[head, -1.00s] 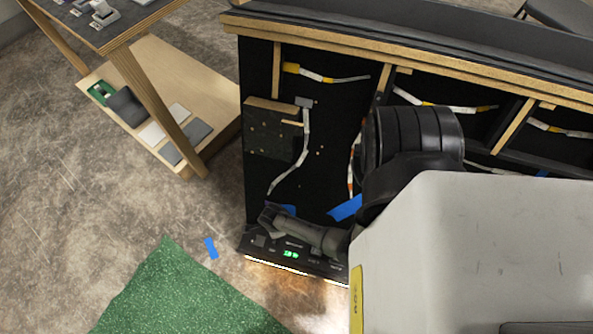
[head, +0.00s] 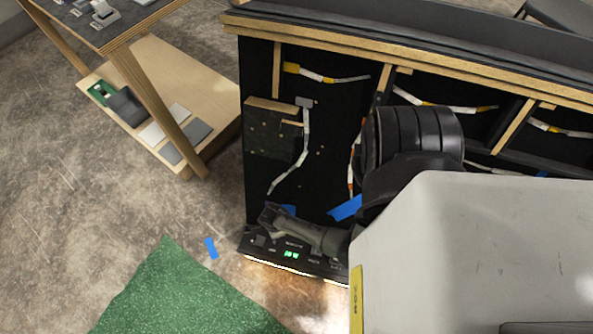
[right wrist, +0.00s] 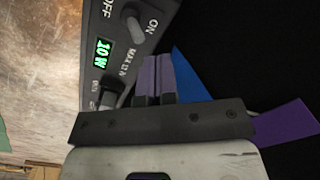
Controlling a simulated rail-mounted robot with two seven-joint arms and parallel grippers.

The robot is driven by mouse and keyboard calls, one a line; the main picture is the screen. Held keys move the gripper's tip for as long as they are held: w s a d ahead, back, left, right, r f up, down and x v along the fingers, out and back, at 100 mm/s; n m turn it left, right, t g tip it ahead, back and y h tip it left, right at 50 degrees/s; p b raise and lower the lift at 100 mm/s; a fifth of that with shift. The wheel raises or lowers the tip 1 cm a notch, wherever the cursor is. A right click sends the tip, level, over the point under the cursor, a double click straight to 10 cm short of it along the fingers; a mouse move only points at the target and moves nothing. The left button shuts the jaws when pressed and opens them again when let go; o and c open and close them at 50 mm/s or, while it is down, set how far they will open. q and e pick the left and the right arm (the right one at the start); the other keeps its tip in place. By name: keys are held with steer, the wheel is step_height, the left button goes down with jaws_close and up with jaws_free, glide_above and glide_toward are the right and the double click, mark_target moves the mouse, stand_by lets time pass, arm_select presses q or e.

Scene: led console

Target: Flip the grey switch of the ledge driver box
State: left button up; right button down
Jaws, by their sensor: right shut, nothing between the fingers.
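The driver box (head: 262,252) is a black panel with a lit green display, low at the front of the dark console. In the right wrist view its panel (right wrist: 150,48) shows a "10W" display (right wrist: 103,54), OFF and ON labels, and the grey switch (right wrist: 133,26) between them. I cannot tell for sure which way the switch is set. My right gripper (head: 268,214) is over the box. Its fingers (right wrist: 155,60) are shut with nothing between them, just beside the panel and apart from the switch. My left gripper is not in view.
A dark knob (right wrist: 108,90) sits below the display. The console (head: 330,120) has wooden ribs, cables and blue tape (head: 345,208). A wooden shelf unit (head: 160,85) stands at the left. A green mat (head: 180,295) lies on open floor at the front.

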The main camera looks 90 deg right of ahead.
steer(key=shift+f+b, duration=0.3)
steer(key=shift+f, duration=0.15)
stand_by(0.5)
steer(key=shift+f, duration=0.1)
steer(key=shift+f+b, duration=0.5)
steer(key=shift+f, duration=0.1)
steer(key=shift+f, duration=0.35)
